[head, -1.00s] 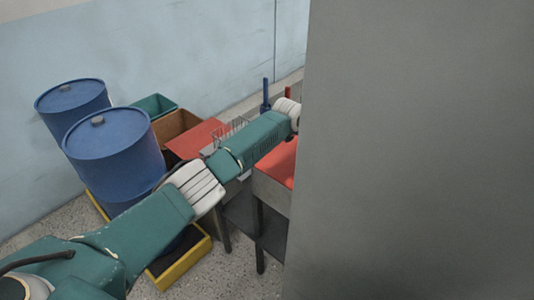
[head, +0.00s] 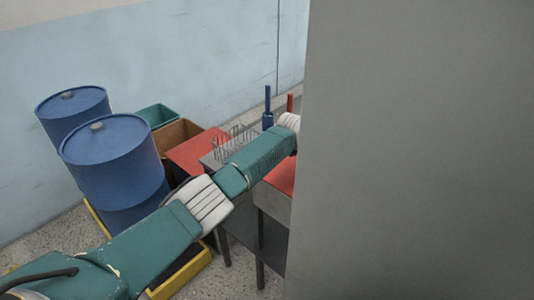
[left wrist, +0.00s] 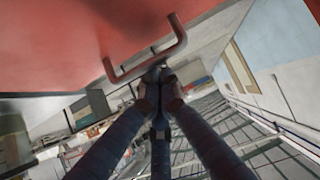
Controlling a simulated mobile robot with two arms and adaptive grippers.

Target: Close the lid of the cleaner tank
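A red panel (left wrist: 70,40) with a U-shaped red handle (left wrist: 148,64) fills the top left of the left wrist view; it looks like the tank's lid. My left gripper (left wrist: 159,82) has its two dark fingers drawn together, with the tips right at the handle's bar. I cannot tell whether they touch it. In the head view my left arm reaches from the lower left to behind a large grey panel, which hides the gripper. A grey-sided unit with a red surface (head: 283,177) shows partly beside that panel. My right gripper is not in view.
The grey panel (head: 420,150) blocks the right of the head view. Two blue drums (head: 115,165) stand at left on a yellow-edged tray (head: 180,278).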

